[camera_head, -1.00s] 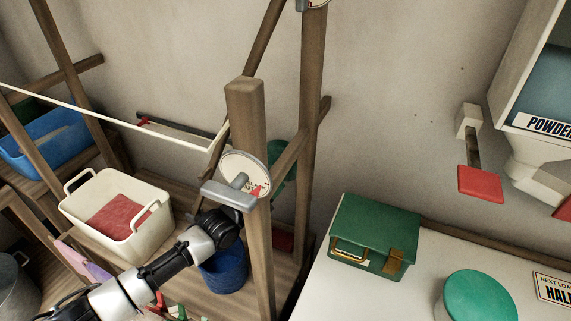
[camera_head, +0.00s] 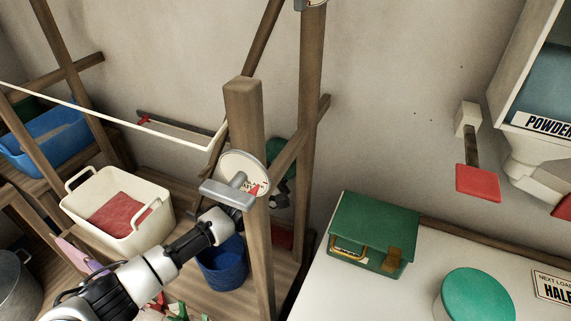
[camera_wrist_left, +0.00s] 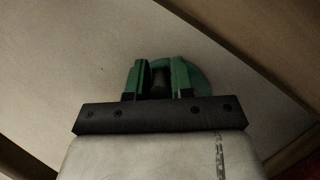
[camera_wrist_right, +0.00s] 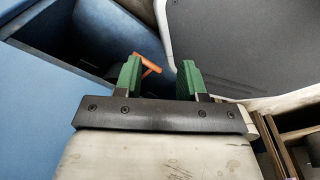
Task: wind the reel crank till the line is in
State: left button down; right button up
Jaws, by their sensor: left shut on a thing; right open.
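The reel stands on a wooden post (camera_head: 244,110). A pale line (camera_head: 120,118) runs from the left and bends up near the post. My left gripper (camera_wrist_left: 160,78) is shut on a dark crank knob (camera_wrist_left: 160,74) in front of the green disc; the post partly hides it in the head view. My right gripper (camera_wrist_right: 159,78) is open and empty.
A cream tub (camera_head: 157,213) and a blue bucket (camera_head: 222,265) stand near my left arm. A green box (camera_head: 375,225) and a green-lidded tin (camera_head: 480,298) are on the white top at right. An orange bar (camera_wrist_right: 149,65) lies behind my right fingers.

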dwell(0.3)
pick_arm(q)
jog(key=shift+s+d+f+m+g+y+b, duration=0.15)
jog(key=shift+f+m+g, duration=0.25)
jog(key=shift+m, duration=0.8)
jog(key=shift+w+d+f+m+g+y+b, duration=0.1)
jog(key=shift+d+f+m+g, duration=0.25)
jog(key=shift+m, duration=0.85)
jog(key=shift+s+d+f+m+g+y+b, duration=0.2)
jog(key=shift+m+g, duration=0.35)
jog(key=shift+m, duration=0.65)
jog(key=shift+w+a+f, duration=0.1)
jog(key=shift+w+a, duration=0.05)
jog(key=c, duration=1.2)
grip_release()
jog(key=shift+o, duration=0.5)
jog(key=shift+f, duration=0.2)
